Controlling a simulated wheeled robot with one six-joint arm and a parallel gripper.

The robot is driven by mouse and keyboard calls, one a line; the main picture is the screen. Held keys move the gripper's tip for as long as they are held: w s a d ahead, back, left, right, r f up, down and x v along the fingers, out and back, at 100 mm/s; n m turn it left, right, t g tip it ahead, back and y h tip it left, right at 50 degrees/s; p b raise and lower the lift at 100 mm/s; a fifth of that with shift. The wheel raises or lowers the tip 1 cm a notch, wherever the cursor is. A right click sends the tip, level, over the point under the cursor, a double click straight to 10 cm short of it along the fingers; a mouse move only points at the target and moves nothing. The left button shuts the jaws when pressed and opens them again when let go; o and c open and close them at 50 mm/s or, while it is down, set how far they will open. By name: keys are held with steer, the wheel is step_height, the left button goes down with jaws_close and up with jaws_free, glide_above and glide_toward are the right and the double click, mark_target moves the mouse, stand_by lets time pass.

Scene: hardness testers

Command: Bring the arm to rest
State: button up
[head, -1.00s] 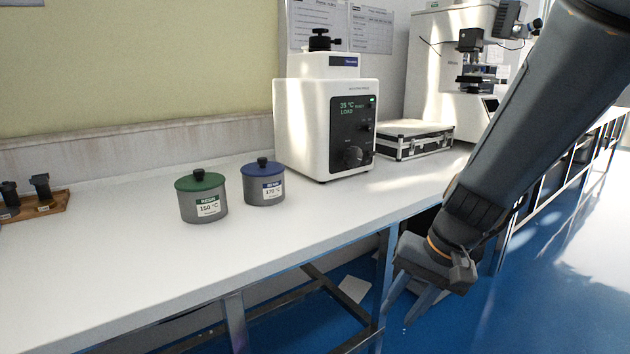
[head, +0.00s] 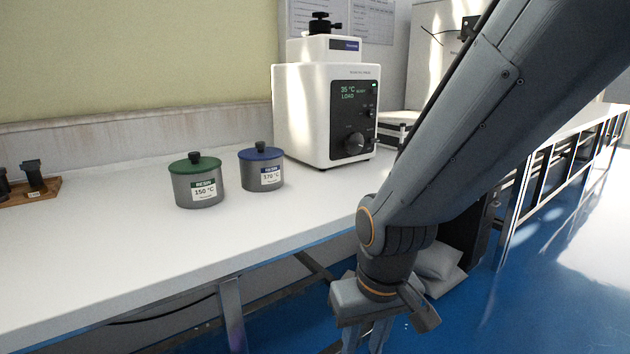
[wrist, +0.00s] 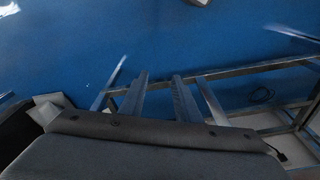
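My arm reaches down from the upper right in the head view, in front of the bench's front edge. My gripper (head: 366,338) hangs low at the bottom of that view, pointing down toward the floor, its tips close to the frame's lower edge. In the wrist view, the fingers of my gripper (wrist: 161,80) stand apart with blue floor showing between them. The gripper is open and holds nothing.
The white bench (head: 120,270) carries a green-lidded pot (head: 196,183), a blue-lidded pot (head: 262,170), a white press (head: 302,120) and a small wooden rack (head: 45,193). A dark case (head: 392,132) is partly hidden by my arm. Blue floor (head: 580,255) lies open at right.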

steer(key=s+a+f+n+g+b, duration=0.1)
steer(key=s+a+f+n+b, duration=0.35)
steer(key=s+a, duration=0.4)
steer(key=d+r+m+p, duration=0.4)
steer(key=d+r+p, duration=0.6)
steer(key=r+p, duration=0.3)
steer(key=d+r+m+p, duration=0.3)
steer(key=d+r+p, duration=0.6)
steer(key=r+p, duration=0.5)
steer(key=p, duration=0.2)
steer(key=shift+w+d+r+m+h+p, duration=0.25)
steer(key=shift+w+d+m+h+p, duration=0.05)
steer(key=shift+d+m+h, duration=0.1)
